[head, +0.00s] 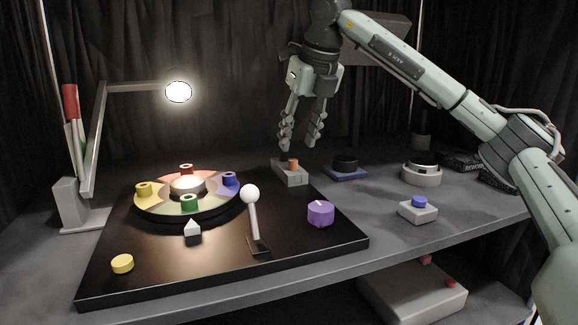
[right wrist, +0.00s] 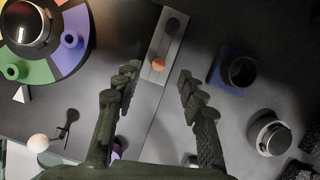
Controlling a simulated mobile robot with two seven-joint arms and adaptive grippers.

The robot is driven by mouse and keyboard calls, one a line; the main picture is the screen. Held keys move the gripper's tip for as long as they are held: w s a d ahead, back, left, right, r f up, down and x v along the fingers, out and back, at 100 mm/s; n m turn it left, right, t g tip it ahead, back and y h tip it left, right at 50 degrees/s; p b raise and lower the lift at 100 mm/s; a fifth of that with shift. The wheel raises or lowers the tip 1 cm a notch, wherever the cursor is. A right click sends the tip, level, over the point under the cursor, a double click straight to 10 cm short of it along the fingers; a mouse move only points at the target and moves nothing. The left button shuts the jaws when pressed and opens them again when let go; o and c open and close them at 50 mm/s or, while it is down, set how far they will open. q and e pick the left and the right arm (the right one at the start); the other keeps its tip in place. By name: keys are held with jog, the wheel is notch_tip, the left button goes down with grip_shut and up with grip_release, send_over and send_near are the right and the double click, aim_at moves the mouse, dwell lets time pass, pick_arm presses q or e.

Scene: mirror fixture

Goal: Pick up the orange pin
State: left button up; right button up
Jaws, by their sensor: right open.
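The orange pin (head: 293,164) is a small upright cylinder standing in a grey block (head: 290,178) at the back of the table. In the right wrist view the pin (right wrist: 158,64) shows as an orange disc at the near end of the grey block (right wrist: 166,46), with a dark round spot farther along it. My right gripper (head: 301,146) points down above the block, open and empty. In the right wrist view its fingers (right wrist: 158,80) stand apart on either side of the pin's line, not touching it. My left gripper is not in view.
A black board holds a coloured wheel (head: 160,205), a white-knobbed lever (head: 254,220), a purple knob (head: 320,213) and a yellow button (head: 122,264). Right of the block stand a dark cylinder on a blue base (head: 346,172), a round grey device (head: 421,175) and a blue button box (head: 418,213). A lamp (head: 178,92) stands left.

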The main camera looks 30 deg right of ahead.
aim_at(293, 160)
jog(key=x, duration=0.3)
jog(key=shift+f, duration=0.45)
jog(key=shift+w+f, duration=0.25)
jog(key=shift+f, duration=0.25)
jog(key=shift+c, duration=0.7)
jog(key=c, duration=0.8)
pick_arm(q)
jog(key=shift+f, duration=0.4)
